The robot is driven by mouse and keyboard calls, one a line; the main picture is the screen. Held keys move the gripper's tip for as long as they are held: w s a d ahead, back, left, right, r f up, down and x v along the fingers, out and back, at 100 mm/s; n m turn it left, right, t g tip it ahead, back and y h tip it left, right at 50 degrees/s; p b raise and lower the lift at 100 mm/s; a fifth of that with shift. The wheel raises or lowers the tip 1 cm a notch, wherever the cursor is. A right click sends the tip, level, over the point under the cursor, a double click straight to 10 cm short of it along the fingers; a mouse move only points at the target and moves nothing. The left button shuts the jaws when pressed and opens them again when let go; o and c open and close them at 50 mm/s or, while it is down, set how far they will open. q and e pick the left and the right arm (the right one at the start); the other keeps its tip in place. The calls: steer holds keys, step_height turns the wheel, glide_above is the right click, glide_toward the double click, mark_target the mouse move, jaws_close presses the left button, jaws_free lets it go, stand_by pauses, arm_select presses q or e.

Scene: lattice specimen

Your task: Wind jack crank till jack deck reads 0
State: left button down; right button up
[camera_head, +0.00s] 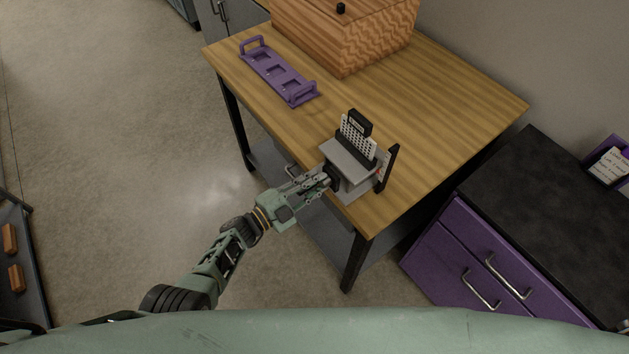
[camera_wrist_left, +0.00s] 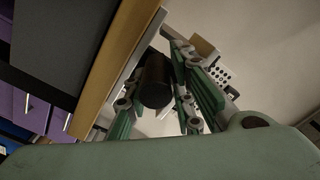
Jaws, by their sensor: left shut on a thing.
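The jack (camera_head: 352,162) stands near the front edge of the wooden table, with a flat grey deck on top. A white perforated lattice specimen (camera_head: 358,137) stands upright on the deck in a dark holder. A dark upright scale plate (camera_head: 388,168) with a small red mark is at its right side; its reading is too small to tell. My left gripper (camera_head: 328,178) is shut on the black crank knob (camera_wrist_left: 156,82) at the jack's near left side. In the left wrist view the knob sits between the fingers. My right gripper is not in view.
A purple tray (camera_head: 279,72) with handles lies at the table's left. A large wooden box (camera_head: 345,35) stands at the back. A purple cabinet with a black top (camera_head: 545,200) is at the right. The table right of the jack is clear.

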arm_select(q)
steer(key=shift+w+r, duration=0.15)
steer(key=shift+r, duration=0.1)
steer(key=c, duration=1.7)
jaws_free()
steer(key=shift+c, duration=0.2)
steer(key=shift+o, duration=0.6)
steer(key=shift+f, duration=0.1)
steer(key=shift+v, duration=1)
steer(key=v, duration=1)
